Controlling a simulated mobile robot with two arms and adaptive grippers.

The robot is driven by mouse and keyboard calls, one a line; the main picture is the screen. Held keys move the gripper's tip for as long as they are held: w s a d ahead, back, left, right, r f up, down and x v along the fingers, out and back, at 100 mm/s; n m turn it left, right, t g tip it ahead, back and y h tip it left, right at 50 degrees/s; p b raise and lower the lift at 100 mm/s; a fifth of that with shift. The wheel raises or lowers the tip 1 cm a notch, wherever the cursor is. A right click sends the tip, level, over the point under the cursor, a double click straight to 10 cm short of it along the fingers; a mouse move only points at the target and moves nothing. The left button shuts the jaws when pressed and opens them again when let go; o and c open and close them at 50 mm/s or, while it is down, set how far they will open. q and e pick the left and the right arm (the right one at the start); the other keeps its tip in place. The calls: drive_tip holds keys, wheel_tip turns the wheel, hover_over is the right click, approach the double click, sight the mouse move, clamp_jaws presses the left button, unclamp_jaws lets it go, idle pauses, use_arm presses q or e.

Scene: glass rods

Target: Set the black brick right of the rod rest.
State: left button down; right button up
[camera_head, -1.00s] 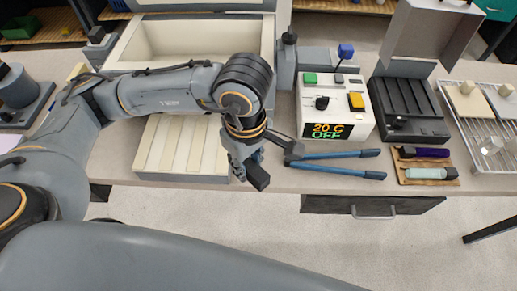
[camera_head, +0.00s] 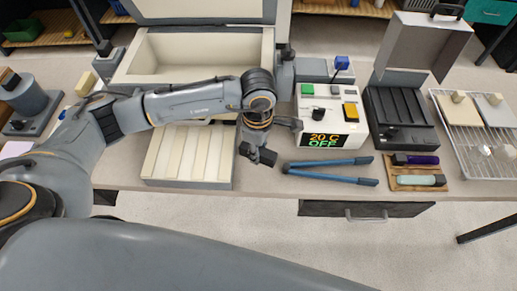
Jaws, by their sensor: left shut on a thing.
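My left gripper (camera_head: 250,148) is shut on the black brick (camera_head: 265,157) and holds it tilted above the bench's front part. The brick is partly covered by the fingers. A cream grooved board (camera_head: 190,153) lies just left of the gripper, in front of a cream open box. A black case with grooves (camera_head: 402,108) and a raised lid stands farther right. I cannot tell for sure which of these is the rod rest. My right gripper is not in view.
Blue-handled pliers (camera_head: 330,162) lie right of the brick, below a white control box (camera_head: 325,118) reading 20 C OFF. A wooden tray (camera_head: 405,185) holds two tools. A wire rack (camera_head: 465,140) stands at the right. The bench's front edge is close to the gripper.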

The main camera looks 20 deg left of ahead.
use_arm(q)
drive_tip(key=shift+w+a+f, duration=0.25)
drive_tip(key=shift+w+f, duration=0.65)
drive_tip(key=shift+f, duration=0.2)
drive_tip(key=f+p, duration=0.1)
drive_tip(key=f, duration=0.2)
drive_tip(key=shift+w, duration=0.2)
drive_tip(key=shift+f, duration=0.25)
drive_tip(key=shift+f, duration=0.2)
drive_tip(key=c, duration=1.1)
unclamp_jaws()
drive_tip(key=shift+o, duration=0.2)
drive_tip(key=shift+r, duration=0.1)
